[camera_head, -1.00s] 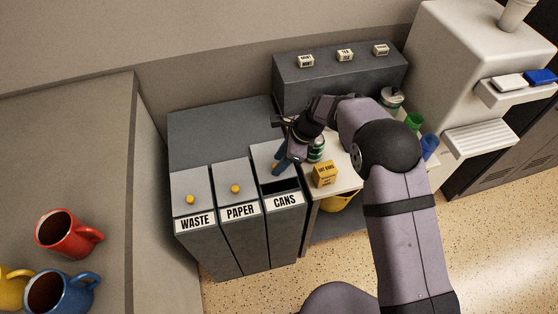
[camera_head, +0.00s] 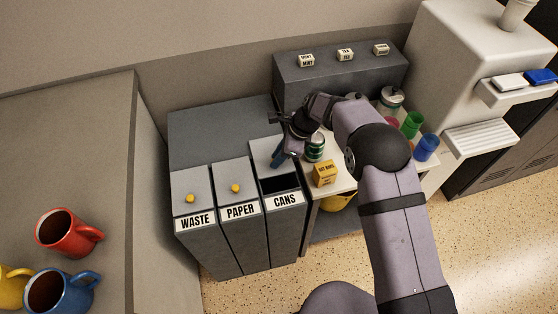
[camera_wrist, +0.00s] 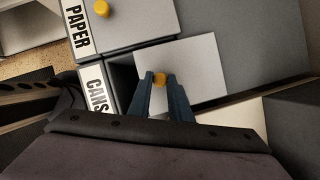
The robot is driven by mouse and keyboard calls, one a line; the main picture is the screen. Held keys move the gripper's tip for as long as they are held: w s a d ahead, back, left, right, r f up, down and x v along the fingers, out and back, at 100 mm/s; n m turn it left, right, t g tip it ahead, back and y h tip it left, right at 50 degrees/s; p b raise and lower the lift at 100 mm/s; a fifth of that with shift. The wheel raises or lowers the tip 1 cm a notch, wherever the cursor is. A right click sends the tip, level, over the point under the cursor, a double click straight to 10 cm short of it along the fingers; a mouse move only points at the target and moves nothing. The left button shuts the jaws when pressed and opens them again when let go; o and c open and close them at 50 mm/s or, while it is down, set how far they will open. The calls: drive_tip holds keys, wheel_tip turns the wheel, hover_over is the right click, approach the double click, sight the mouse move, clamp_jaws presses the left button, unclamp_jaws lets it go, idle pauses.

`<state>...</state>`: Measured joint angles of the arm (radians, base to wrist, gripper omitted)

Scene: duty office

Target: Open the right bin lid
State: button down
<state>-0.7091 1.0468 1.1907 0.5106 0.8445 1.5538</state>
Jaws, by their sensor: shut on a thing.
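The right bin (camera_head: 285,202), labelled CANS, stands at the right end of a row of three grey bins. Its light grey lid (camera_head: 264,147) is slid back, and a dark opening (camera_head: 281,184) shows between the lid and the label. In the wrist view the lid (camera_wrist: 205,65) has a yellow knob (camera_wrist: 159,79) near its front edge. My gripper (camera_head: 277,163) is over the lid; in the wrist view its blue fingers (camera_wrist: 160,80) are shut on the knob. In the head view the fingers hide the knob.
The PAPER bin (camera_head: 236,185) and WASTE bin (camera_head: 190,190) are closed, each with a yellow knob. Right of the CANS bin a counter holds a green can (camera_head: 314,147), a yellow box (camera_head: 325,173) and cups. A grey box (camera_head: 340,78) stands behind.

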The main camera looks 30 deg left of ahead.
drive_tip(key=shift+w+a, duration=0.9)
drive_tip(key=shift+w, duration=0.05)
drive_tip(key=c, duration=1.6)
unclamp_jaws()
drive_tip(key=shift+r, duration=0.1)
drive_tip(key=shift+b+v, duration=0.7)
drive_tip(key=shift+v, duration=2.95)
